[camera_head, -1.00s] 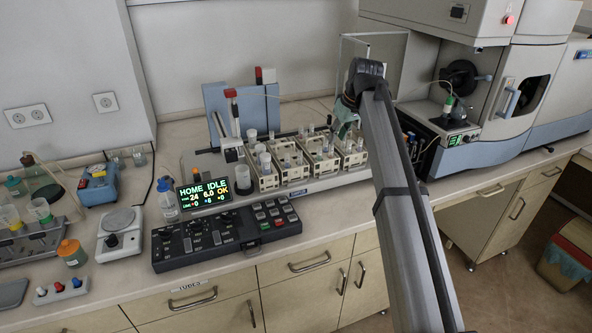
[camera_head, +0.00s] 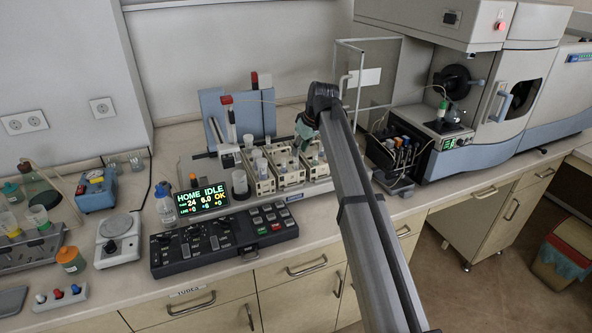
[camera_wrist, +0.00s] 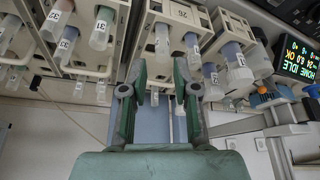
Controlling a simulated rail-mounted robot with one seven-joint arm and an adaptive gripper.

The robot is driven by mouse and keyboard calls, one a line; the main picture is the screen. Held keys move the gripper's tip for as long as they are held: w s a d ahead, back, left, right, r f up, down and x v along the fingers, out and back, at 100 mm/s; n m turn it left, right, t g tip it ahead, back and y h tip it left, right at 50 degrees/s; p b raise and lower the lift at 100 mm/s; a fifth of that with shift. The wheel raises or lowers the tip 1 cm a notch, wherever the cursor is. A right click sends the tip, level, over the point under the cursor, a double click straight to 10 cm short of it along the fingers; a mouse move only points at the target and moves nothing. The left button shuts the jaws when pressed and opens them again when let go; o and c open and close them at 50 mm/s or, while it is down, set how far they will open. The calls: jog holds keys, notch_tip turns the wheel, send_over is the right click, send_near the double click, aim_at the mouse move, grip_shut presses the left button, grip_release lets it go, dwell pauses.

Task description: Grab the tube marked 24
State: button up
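The sample tubes stand in several cream racks (camera_head: 262,186) on the bench behind the display. In the wrist view, tubes with white number labels hang in these racks. I cannot make out a label 24. My gripper (camera_wrist: 160,76) is open and empty, below and apart from the tubes. In the head view it (camera_head: 306,128) is over the racks.
A lit display (camera_head: 202,197) and a black control panel (camera_head: 222,238) stand in front of the racks. A clear upright panel (camera_head: 372,80) and the spectrometer (camera_head: 480,100) are to the right. A balance (camera_head: 118,240) and blue device (camera_head: 96,190) are at the left.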

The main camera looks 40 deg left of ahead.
aim_at(296, 159)
jog(key=shift+d+p+x, duration=0.2)
jog(key=shift+p+x, duration=0.95)
jog(key=shift+x, duration=1.7)
jog(key=shift+s+f, duration=0.1)
jog(key=shift+s, duration=0.1)
grip_shut()
